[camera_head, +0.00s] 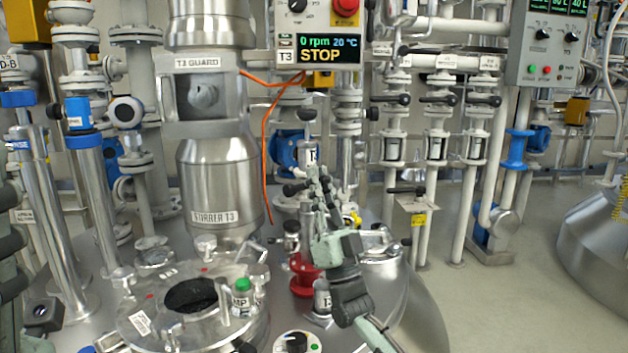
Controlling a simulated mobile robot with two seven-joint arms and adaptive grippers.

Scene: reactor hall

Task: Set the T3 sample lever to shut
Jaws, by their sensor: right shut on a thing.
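My right gripper (320,184) reaches up from the lower right over the T3 vessel. Its fingers are closed around a dark lever handle (293,189), whose end sticks out to the left of the fingers. The fingers and wrist hide most of this lever and its pivot, so its exact setting is hard to read. I take it for the T3 sample lever, but no sample label on it is readable.
The T3 control box (318,48) reads 0 rpm and STOP. The steel stirrer column (219,180) stands left of my gripper, with an orange cable (264,150) between. A red fitting (303,274) stands close below. Valves with black levers (437,99) line the back. Open floor lies right.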

